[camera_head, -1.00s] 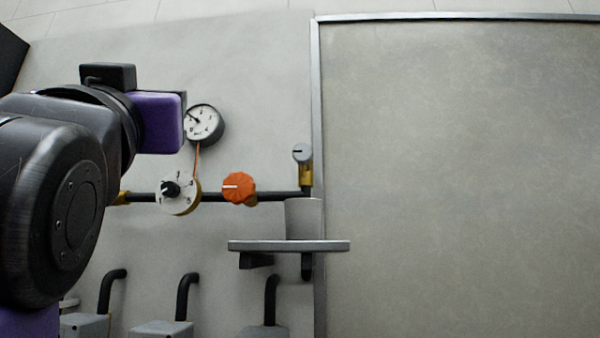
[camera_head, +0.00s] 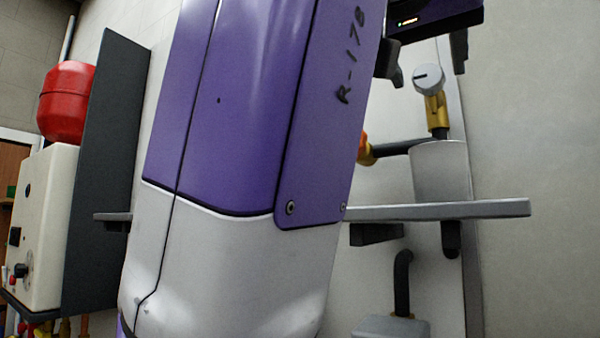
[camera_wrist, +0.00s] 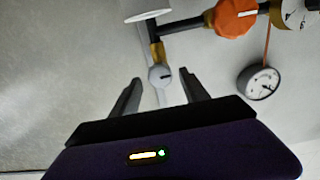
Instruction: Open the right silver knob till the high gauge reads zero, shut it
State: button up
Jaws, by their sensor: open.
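The silver knob (camera_head: 428,78) sits on a brass fitting at the pipe's right end. It carries a dark line and also shows in the wrist view (camera_wrist: 160,76). My gripper (camera_wrist: 163,80) is open; in the wrist view its fingers stand either side of the knob. I cannot tell whether they touch it. In the head view the gripper (camera_head: 426,68) is at the top right, partly cut off. The white round gauge (camera_wrist: 258,84) shows only in the wrist view; its needle shows but its figures are too small to read. My arm hides the gauge in the head view.
A grey shelf (camera_head: 480,209) with a grey cup (camera_head: 440,170) stands below the knob. An orange knob (camera_wrist: 236,16) and a white dial (camera_wrist: 295,14) sit along the pipe. A red tank (camera_head: 67,100) and a cream box (camera_head: 42,225) are at the left.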

aim_at(427, 71)
jog(key=p+x, duration=0.1)
jog(key=x, duration=0.4)
jog(key=shift+w+r+p, duration=0.1)
jog(key=shift+r+p, duration=0.1)
jog(key=shift+p, duration=0.2)
jog(key=shift+w+d+f, duration=0.15)
jog(key=shift+w+d, duration=0.25)
jog(key=shift+w, duration=0.15)
grip_shut()
